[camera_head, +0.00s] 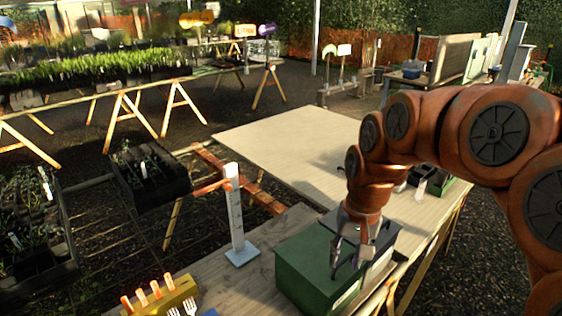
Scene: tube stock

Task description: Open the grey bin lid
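A dark grey panel (385,232), which looks like the bin's grey lid, shows behind my gripper at the bin's top. My arm reaches in from the right. My gripper (348,268) points down over the right part of the bin, its dark fingers apart with nothing seen between them. I cannot tell whether the fingers touch the bin or lid. The wrist hides part of the lid, so its exact angle is unclear.
A white upright post (235,210) on a flat base stands left of the bin. A yellow holder (160,300) with orange-handled tools is at the front left. Another green container (435,185) sits at the right behind my arm. A broad pale board (290,145) beyond is mostly clear.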

